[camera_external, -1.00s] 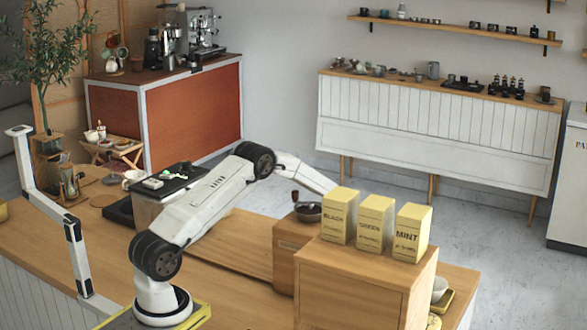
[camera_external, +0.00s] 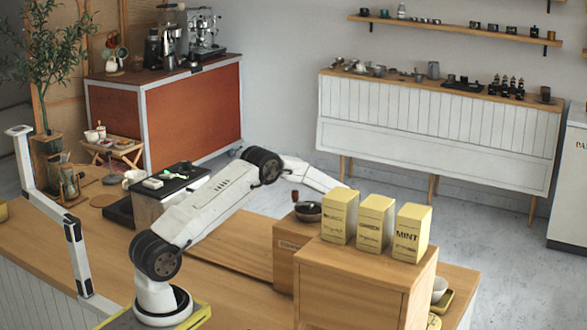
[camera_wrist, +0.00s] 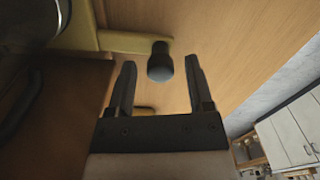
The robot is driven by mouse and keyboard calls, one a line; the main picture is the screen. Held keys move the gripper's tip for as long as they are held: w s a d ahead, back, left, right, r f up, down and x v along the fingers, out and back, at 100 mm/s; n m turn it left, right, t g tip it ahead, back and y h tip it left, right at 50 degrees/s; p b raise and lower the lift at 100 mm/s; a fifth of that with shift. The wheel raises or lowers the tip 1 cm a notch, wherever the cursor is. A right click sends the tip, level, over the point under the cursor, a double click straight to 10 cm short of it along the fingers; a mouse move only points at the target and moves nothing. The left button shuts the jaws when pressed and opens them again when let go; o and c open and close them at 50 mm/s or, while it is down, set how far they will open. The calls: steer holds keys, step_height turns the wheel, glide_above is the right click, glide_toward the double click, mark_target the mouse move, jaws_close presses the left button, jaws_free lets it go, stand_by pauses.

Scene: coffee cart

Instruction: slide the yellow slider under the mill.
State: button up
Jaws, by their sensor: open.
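The wrist view shows a yellow slider (camera_wrist: 115,41), seen as a flat bar on the wooden surface. A dark round knob (camera_wrist: 160,66) stands at its right end. My gripper (camera_wrist: 159,62) is open, with one finger on each side of the knob; I cannot tell whether either touches it. A second yellow piece (camera_wrist: 145,111) shows between the fingers, partly hidden. A dark brown body at the left may be the mill. In the external view the wooden mill (camera_external: 287,250) with its dark bowl stands behind the cabinet. There my gripper and the slider are hidden.
Yellow BLACK (camera_external: 340,217), GREEN (camera_external: 375,223) and MINT (camera_external: 411,233) boxes stand on a wooden cabinet (camera_external: 350,285) in front of the mill. The counter to the left of the mill (camera_external: 230,240) is clear.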

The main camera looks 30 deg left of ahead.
steer(key=shift+r, duration=3.95)
steer(key=shift+w+a+r, duration=0.1)
steer(key=shift+a+r, duration=0.2)
steer(key=shift+a, duration=0.25)
steer(key=s+a+r+n+t+y, duration=0.1)
steer(key=s+a+r+n+t, duration=0.2)
steer(key=a, duration=0.5)
steer(key=s+a+r+n+t+y, duration=0.1)
steer(key=a+r+n+t, duration=0.15)
steer(key=a+r, duration=0.35)
steer(key=s+f+n+g, duration=0.1)
steer(key=s+f+n, duration=0.1)
steer(key=s, duration=0.6)
steer(key=s+a+f+n+g+h, duration=0.1)
steer(key=s+f+n, duration=0.2)
steer(key=s, duration=0.5)
steer(key=s+a+f+n+g+h, duration=0.1)
steer(key=s+n, duration=0.3)
steer(key=s, duration=0.4)
steer(key=shift+s+f, duration=0.35)
steer(key=shift+f, duration=0.5)
